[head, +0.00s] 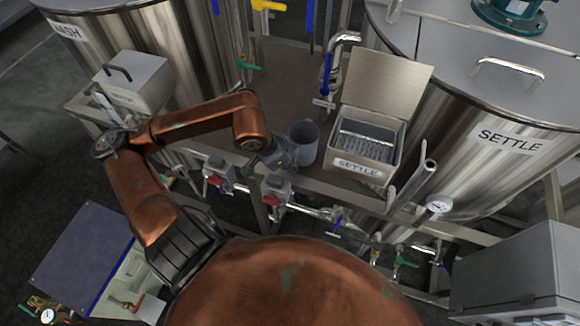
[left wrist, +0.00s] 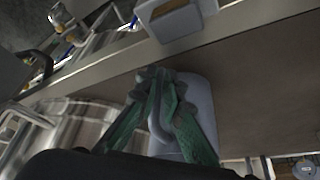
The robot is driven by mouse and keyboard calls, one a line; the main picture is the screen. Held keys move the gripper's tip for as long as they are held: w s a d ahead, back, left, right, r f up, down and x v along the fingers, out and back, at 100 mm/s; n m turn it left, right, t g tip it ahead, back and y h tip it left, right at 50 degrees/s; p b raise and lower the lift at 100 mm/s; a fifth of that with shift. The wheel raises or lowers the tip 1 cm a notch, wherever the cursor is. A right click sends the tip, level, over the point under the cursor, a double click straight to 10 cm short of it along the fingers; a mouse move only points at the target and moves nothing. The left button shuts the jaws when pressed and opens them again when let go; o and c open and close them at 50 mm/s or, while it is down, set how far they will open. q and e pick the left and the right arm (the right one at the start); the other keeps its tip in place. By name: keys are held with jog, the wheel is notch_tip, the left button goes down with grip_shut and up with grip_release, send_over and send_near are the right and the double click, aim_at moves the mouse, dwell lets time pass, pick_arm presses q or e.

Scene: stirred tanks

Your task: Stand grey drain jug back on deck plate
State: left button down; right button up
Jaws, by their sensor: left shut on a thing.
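The grey drain jug (head: 303,146) looks upright at the deck plate (head: 285,85), left of the SETTLE box in the head view. I cannot tell whether its base touches the plate. In the left wrist view the jug (left wrist: 203,100) fills the middle, partly covered by my green fingers. My left gripper (head: 283,158) is at the jug's near left side. In the left wrist view the gripper (left wrist: 163,90) is shut on the jug, with its fingers around what looks like the handle. My right gripper is not in view.
The open SETTLE box (head: 362,168) stands close right of the jug, with its lid (head: 388,84) raised. Steel tanks stand at left (head: 160,60) and right (head: 490,135). The plate behind the jug is clear.

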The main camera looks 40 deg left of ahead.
pick_arm(q)
jog(key=shift+f, duration=0.7)
jog(key=shift+f, duration=0.2)
jog(key=c, duration=2.1)
grip_release()
jog(key=shift+r, duration=0.1)
jog(key=shift+r, duration=0.1)
jog(key=shift+s+r, duration=0.1)
jog(key=shift+r, duration=0.1)
jog(key=v, duration=1.1)
jog(key=shift+s+a+r+b, duration=0.1)
jog(key=shift+s+r+b, duration=0.05)
jog(key=shift+r+b, duration=0.2)
jog(key=shift+f, duration=0.1)
